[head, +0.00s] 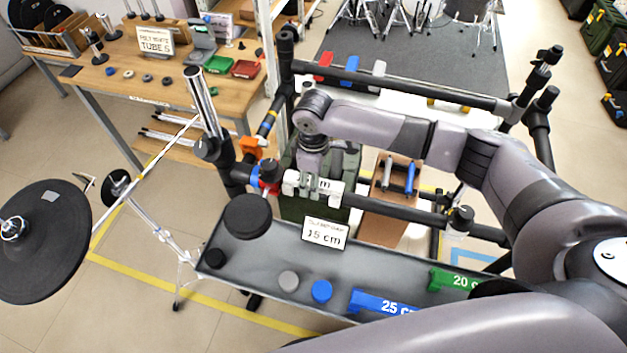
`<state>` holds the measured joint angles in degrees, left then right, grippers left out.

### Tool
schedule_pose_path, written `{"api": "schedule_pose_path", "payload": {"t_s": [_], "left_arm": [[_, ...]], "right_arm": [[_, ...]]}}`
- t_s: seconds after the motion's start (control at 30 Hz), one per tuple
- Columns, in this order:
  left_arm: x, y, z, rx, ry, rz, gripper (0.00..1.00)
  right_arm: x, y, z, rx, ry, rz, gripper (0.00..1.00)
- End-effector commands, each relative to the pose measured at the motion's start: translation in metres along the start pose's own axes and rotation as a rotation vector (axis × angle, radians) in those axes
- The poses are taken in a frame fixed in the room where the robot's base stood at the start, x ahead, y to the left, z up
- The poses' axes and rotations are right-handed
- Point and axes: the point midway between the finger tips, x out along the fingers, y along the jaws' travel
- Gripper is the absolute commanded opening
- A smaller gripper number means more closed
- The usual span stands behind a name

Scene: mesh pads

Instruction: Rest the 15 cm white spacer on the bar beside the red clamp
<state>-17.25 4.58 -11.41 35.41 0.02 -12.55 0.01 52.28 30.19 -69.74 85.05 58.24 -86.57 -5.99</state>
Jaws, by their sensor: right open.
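The white spacer (328,187), with part of a printed label ending in "m", is at the front black bar (400,212), just right of the red clamp (269,172). It appears to rest along the bar; its contact with the bar is hard to see. My right gripper (308,176) points down at the spacer's left part, from above. Its jaws are open, but I cannot tell whether they still straddle or touch the spacer. A "15 cm" card (325,233) stands at the tray's back edge, below the spacer. My left gripper is out of view.
The grey tray (250,268) holds a blue 25 cm spacer (378,304), a green 20 cm spacer (452,281) and round pads. An orange clamp (251,146) and a blue clamp (255,176) are left of the red one.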

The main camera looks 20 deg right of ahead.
Motion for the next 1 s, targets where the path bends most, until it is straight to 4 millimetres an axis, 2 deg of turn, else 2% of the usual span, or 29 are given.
{"api": "schedule_pose_path", "payload": {"t_s": [0.3, 0.5, 0.67, 1.0], "left_arm": [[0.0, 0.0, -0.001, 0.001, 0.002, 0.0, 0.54], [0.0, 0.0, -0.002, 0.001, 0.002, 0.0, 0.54], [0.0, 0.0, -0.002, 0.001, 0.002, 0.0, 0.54], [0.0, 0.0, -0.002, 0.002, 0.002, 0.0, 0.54]], "right_arm": [[-0.068, 0.001, -0.001, -0.001, 0.004, 0.003, 0.49], [-0.097, 0.001, -0.001, 0.0, 0.002, 0.002, 0.49], [-0.105, 0.0, 0.0, 0.0, 0.001, 0.001, 0.49], [-0.106, 0.0, 0.0, 0.0, 0.0, 0.001, 0.49]]}}
